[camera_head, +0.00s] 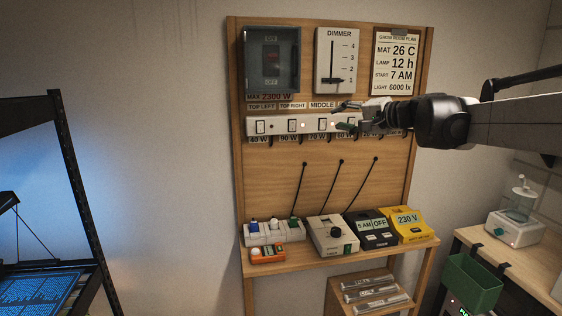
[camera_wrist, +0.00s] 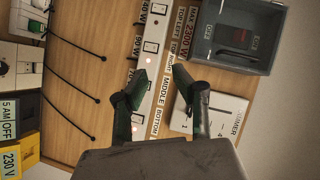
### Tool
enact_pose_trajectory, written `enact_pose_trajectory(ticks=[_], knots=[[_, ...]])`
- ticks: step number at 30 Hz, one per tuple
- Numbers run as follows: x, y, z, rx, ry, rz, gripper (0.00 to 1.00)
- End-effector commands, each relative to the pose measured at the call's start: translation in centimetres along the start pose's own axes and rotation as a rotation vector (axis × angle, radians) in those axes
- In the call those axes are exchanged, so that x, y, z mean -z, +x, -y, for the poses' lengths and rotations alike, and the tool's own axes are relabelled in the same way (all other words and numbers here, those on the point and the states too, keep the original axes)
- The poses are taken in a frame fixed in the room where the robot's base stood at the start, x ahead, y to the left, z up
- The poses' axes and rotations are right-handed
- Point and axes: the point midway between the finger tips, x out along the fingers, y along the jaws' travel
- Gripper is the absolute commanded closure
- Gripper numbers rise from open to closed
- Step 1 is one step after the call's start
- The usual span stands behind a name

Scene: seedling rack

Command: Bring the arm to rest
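My gripper (camera_head: 340,117) is at the right of the wooden board, in front of the white power strip (camera_head: 263,127). My arm reaches in from the right edge of the head view. In the wrist view the two fingers of my gripper (camera_wrist: 161,77) stand apart with nothing between them. The power strip shows behind them in the wrist view (camera_wrist: 155,32). Its switches carry watt labels, and some small red lights glow. My gripper covers part of the strip's right side. I cannot tell whether a fingertip touches the strip.
A dark switch box (camera_head: 271,58), a dimmer (camera_head: 336,60) and a plan sheet (camera_head: 396,62) hang above. Black cords hang below. A shelf holds a yellow 230 V unit (camera_head: 408,224) and a timer (camera_head: 374,229). A side table with a green bin (camera_head: 472,284) stands right.

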Motion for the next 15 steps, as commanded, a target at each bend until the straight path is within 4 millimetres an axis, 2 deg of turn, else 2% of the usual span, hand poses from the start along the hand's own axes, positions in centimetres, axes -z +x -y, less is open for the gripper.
enact_pose_trajectory(ticks=[1,3,8,15], knots=[[-2.4,-0.8,-0.7,-0.038,-0.031,0.018,0.74],[-5.2,-1.9,-1.8,-0.095,-0.074,0.04,0.74],[-11.3,-4.9,-4.7,-0.222,-0.176,0.088,0.74],[-19.8,-10.3,-10.4,-0.412,-0.335,0.152,0.74]])
